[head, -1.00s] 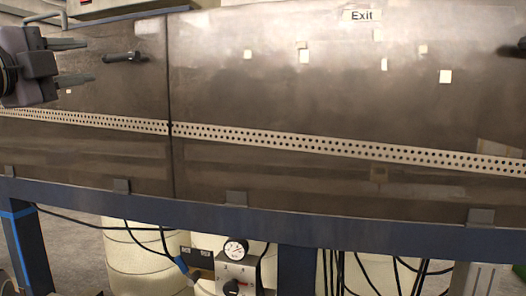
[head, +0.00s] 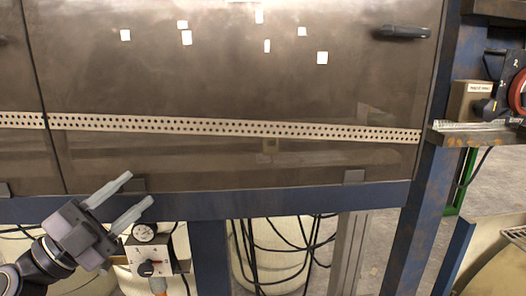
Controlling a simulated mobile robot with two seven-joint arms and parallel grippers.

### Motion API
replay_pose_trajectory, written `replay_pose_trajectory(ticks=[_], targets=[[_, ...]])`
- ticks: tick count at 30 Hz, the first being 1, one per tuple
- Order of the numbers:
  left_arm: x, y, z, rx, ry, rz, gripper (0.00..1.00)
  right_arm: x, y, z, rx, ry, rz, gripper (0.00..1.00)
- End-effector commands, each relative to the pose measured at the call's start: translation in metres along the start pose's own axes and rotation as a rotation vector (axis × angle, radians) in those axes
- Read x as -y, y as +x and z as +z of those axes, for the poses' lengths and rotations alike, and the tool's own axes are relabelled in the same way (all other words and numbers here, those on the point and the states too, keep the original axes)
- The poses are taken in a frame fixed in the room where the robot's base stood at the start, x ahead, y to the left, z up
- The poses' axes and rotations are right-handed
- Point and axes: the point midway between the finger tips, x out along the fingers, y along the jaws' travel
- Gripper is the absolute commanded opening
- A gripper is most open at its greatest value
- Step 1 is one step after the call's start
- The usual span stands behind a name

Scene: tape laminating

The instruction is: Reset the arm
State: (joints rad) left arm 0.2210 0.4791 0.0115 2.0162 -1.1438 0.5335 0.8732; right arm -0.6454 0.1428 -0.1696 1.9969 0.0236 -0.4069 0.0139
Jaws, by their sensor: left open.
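My left gripper (head: 128,200) is in the lower left of the head view. Its two pale fingers are spread apart and point up and to the right. Nothing is between them. It is in front of the blue frame beam (head: 285,199) below the dark panels, and I cannot tell how far it is from the beam. My right gripper is not in view.
Dark glossy panels (head: 240,165) with a perforated strip (head: 250,127) fill the back. A black handle (head: 402,32) is at upper right. A gauge (head: 144,232) and control box (head: 150,262) are near my gripper. A red reel (head: 518,92) is at right.

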Motion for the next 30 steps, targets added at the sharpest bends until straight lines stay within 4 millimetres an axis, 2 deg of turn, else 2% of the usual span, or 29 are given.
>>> replay_pose_trajectory(ticks=[5, 8, 11, 12, 14, 15, 18, 21, 25, 30], targets=[[-0.051, -0.039, 0.034, 0.222, -0.281, -0.153, 0.42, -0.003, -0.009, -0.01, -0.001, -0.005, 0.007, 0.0], [-0.09, -0.071, 0.053, 0.402, -0.426, -0.202, 0.42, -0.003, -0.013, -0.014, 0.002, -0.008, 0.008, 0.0], [-0.139, -0.112, 0.064, 0.608, -0.57, -0.214, 0.42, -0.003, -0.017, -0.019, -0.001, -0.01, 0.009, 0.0], [-0.161, -0.13, 0.065, 0.696, -0.627, -0.208, 0.42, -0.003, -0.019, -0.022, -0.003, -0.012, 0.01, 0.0], [-0.196, -0.158, 0.062, 0.827, -0.713, -0.186, 0.42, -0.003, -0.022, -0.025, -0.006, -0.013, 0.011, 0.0], [-0.218, -0.176, 0.057, 0.909, -0.768, -0.165, 0.42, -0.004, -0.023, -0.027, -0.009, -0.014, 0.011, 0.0], [-0.266, -0.216, 0.038, 1.08, -0.884, -0.101, 0.42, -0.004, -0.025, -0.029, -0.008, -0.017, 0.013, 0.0], [-0.301, -0.244, 0.015, 1.199, -0.973, -0.038, 0.42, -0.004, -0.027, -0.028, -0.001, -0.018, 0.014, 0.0], [-0.326, -0.265, -0.005, 1.281, -1.042, 0.016, 0.42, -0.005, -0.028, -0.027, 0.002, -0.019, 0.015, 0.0], [-0.332, -0.27, -0.011, 1.303, -1.061, 0.032, 0.42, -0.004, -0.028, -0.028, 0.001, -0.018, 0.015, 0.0]])
